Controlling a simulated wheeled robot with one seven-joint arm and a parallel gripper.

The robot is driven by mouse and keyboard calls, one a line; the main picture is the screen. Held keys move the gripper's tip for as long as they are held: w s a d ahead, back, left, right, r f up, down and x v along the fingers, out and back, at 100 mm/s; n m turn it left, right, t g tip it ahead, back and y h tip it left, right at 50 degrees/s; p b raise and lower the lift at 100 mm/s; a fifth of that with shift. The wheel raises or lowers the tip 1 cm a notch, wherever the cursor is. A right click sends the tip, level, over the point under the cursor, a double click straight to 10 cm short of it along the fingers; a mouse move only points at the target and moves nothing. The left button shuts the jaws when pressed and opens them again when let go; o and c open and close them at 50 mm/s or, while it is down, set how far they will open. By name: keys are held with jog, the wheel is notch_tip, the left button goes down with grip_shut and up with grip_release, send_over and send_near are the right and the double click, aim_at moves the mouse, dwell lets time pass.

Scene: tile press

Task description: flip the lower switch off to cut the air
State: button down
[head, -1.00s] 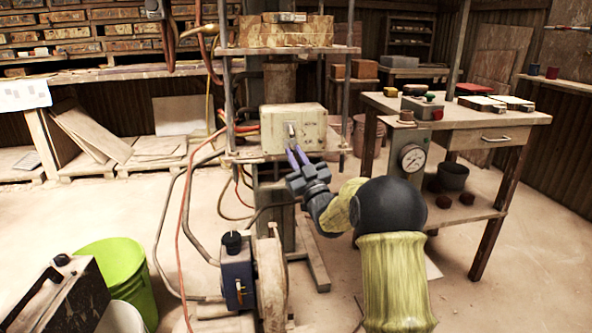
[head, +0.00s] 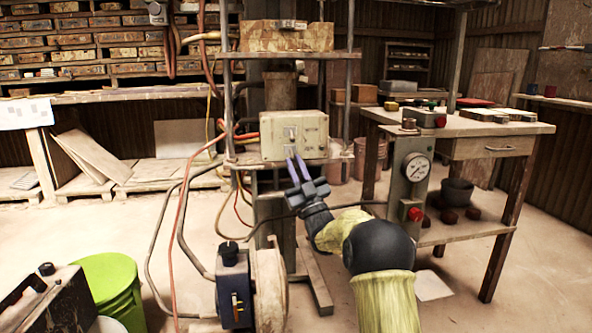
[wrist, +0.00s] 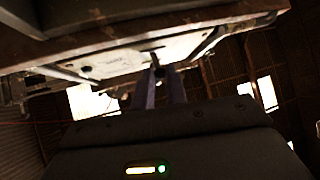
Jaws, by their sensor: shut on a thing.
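The pale switch box (head: 315,128) sits on the middle shelf of the press, with two switches on its front, one above the other. The upper switch (head: 290,132) is in plain view. The lower switch (head: 290,150) is just above my fingertips and partly hidden by them; its lever position is too small to tell. My gripper (head: 295,156) reaches up from below right, its two purple fingers shut on the lower switch. In the wrist view my fingers (wrist: 160,80) point up at the box's pale face, with a small dark lever between their tips.
A gauge (head: 417,168) and a red button (head: 415,214) are on a post right of my arm, by a wooden table (head: 470,148). Hoses and cables hang left of the press. A green bucket (head: 110,285) stands on the floor at lower left.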

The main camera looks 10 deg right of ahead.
jog(key=shift+f, duration=0.15)
jog(key=c, duration=1.4)
grip_release()
jog(key=p+v, duration=0.2)
jog(key=v, duration=1.5)
jog(key=shift+s, duration=0.2)
